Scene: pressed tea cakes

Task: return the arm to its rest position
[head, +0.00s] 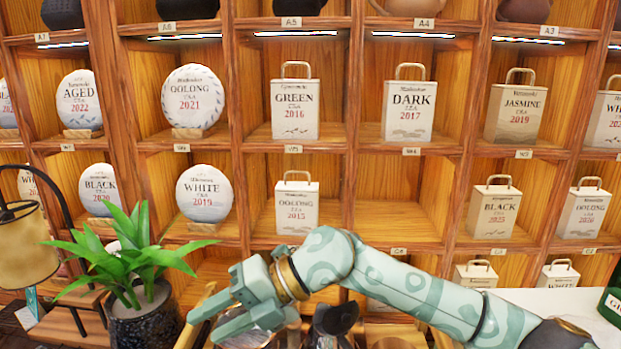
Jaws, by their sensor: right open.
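My right arm (410,285) comes in from the lower right, in pale green with a swirl pattern. It bends at a raised elbow and runs down to the left. My right gripper (202,324) is at the lower left of centre, in front of the lower shelves and just right of the potted plant. It is open, its fingers point left, and nothing shows between them. My left gripper is not in view.
A wooden shelf wall (347,150) holds round tea cakes (205,193) at left and handled tea boxes (408,110) at right. One compartment (400,190) is empty. A green plant (125,255) in a dark pot stands close left of the gripper. A lamp (27,250) hangs far left.

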